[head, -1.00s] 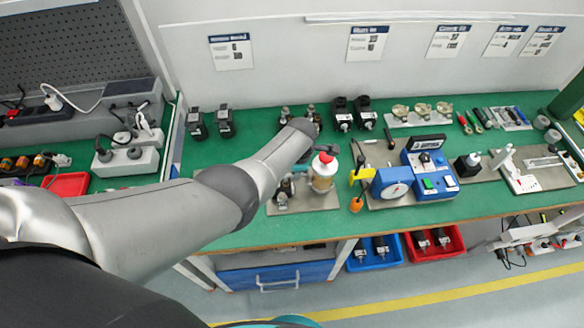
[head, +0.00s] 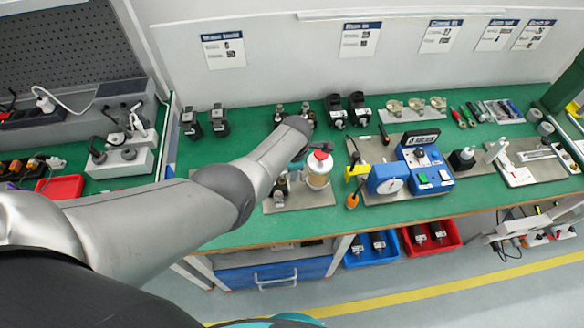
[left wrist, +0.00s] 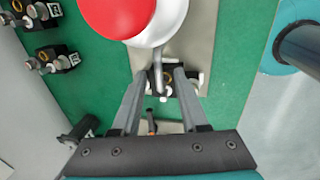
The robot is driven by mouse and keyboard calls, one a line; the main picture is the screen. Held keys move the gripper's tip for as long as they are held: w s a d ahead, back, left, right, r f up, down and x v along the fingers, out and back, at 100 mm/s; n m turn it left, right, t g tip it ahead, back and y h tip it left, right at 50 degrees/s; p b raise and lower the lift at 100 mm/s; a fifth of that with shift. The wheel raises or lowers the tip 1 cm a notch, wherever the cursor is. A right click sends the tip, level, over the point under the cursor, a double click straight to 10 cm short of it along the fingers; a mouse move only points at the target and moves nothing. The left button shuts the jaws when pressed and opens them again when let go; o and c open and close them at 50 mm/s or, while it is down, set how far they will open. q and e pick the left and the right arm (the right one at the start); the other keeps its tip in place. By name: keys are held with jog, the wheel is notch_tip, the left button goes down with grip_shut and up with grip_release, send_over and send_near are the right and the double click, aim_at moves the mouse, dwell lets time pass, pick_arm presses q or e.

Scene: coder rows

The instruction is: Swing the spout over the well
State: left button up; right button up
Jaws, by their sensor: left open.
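A clear-and-white container with a red cap (head: 319,156) stands on a grey plate (head: 322,202) near the front edge of the green bench. A thin grey metal spout (left wrist: 158,74) comes from under that rim. My left gripper (left wrist: 162,74) is open, with one finger on each side of the spout; I cannot tell if either touches it. A dark fitting lies beyond the fingertips, partly hidden; I cannot make out the well. In the head view my arm hides most of this gripper.
A blue tester with a dial (head: 387,180) and a yellow-headed tool (head: 356,171) stand close to the right of the container. Black fittings (head: 358,108) stand behind. Blue and red bins (head: 431,240) sit below the bench front.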

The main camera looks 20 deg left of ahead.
pick_arm(q)
jog(key=shift+r, duration=0.1)
notch_tip(320, 180, up, 15)
jog(key=s+d+p, duration=0.1)
jog(key=s+p, duration=0.1)
jog(key=p, duration=0.4)
jog(key=shift+s, duration=0.35)
dwell(0.4)
